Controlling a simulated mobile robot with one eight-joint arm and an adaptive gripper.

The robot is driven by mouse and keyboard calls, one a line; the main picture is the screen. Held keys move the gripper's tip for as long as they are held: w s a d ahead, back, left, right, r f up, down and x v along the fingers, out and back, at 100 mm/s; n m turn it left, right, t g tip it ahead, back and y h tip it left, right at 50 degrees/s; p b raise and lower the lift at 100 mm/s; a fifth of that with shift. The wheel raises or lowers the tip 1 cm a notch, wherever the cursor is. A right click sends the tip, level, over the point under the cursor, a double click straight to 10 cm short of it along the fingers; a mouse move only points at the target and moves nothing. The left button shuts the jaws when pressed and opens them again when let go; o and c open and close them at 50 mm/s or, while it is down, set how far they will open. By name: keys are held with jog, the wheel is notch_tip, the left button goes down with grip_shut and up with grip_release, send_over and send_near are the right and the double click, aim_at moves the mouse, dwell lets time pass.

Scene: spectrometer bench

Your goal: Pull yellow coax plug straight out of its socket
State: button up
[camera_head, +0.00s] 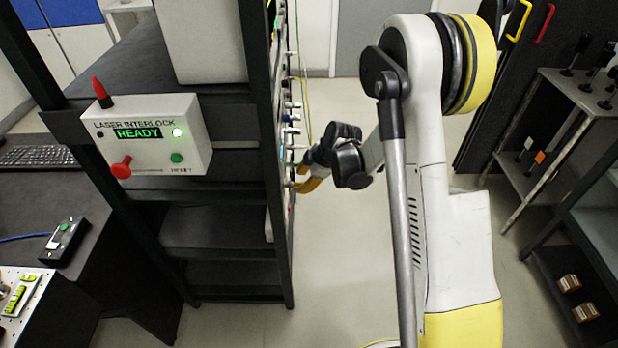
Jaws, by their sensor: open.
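My gripper (304,171) is beside the front panel of the black rack, its fingers pointing left toward the panel. The gripper is open, with its fingertips close to the panel. The panel (284,140) is seen nearly edge-on, with several small plugs and knobs sticking out to the right. A yellow-orange piece (308,184) shows at the lower side of the gripper. I cannot tell whether it is the yellow coax plug, its cable or part of the gripper. The plug's socket and any contact with the fingers are hidden at this angle.
A laser interlock box (150,135) reading READY, with a red lamp on top, is on the rack's left side. Thin cables (304,70) hang by the panel above the gripper. Shelving (590,150) stands at the right. The floor (340,270) between is clear.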

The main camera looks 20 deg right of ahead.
jog(key=shift+b+x, duration=0.3)
jog(key=shift+x, duration=0.9)
grip_shut()
jog(key=shift+d, duration=0.1)
jog(key=shift+s+d, duration=0.2)
jog(key=shift+d, duration=0.35)
jog(key=shift+s+d, duration=0.15)
jog(key=shift+d, duration=0.45)
jog(key=shift+r, duration=0.1)
